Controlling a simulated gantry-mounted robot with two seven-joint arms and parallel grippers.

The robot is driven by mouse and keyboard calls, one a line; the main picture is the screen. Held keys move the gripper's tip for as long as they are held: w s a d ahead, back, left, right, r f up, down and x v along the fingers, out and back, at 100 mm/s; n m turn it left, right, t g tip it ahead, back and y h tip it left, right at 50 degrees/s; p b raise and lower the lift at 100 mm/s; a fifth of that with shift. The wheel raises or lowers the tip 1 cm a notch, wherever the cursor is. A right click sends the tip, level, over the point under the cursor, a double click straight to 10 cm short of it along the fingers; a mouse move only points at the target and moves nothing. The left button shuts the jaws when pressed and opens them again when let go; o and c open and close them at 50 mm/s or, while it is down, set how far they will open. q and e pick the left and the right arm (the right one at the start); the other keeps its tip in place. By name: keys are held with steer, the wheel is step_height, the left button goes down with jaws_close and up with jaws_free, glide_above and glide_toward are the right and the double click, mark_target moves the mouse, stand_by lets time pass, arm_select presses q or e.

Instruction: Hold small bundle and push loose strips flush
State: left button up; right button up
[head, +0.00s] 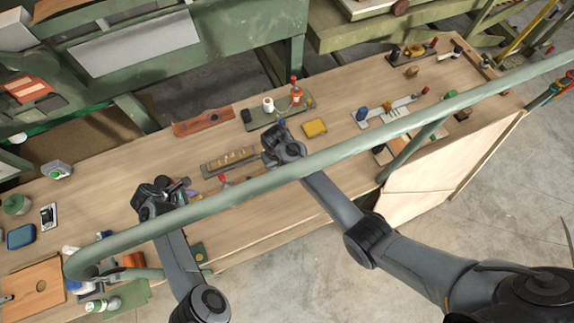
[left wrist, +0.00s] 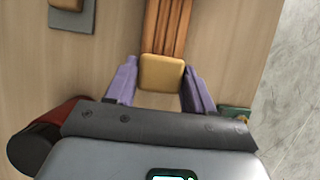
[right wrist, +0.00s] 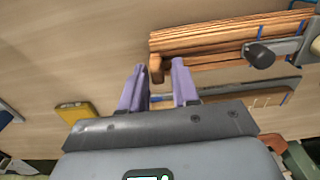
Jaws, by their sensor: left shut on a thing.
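In the left wrist view my left gripper (left wrist: 160,88) has its purple fingers closed on the sides of a tan block (left wrist: 162,72). The block meets the near end of a bundle of brown wood strips (left wrist: 165,28). In the right wrist view the strips (right wrist: 210,38) lie across the top, with blue marks, beside a clamp with a black knob (right wrist: 260,54). A short brown end (right wrist: 155,68) hangs off their left end.
A slotted tray (head: 230,160) lies behind the strips. A yellow block (head: 314,127) and a green tray with bottles (head: 278,112) are beyond my right gripper. A green rail (head: 380,140) crosses the head view in front of the bench. Bare bench (head: 110,190) lies left of my left gripper.

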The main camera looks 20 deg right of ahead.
steer(key=shift+o, duration=0.9)
steer(key=shift+d, duration=0.1)
steer(key=shift+r, duration=0.1)
step_height(320, 180, up, 12)
arm_select(q)
steer(key=o, duration=1.3)
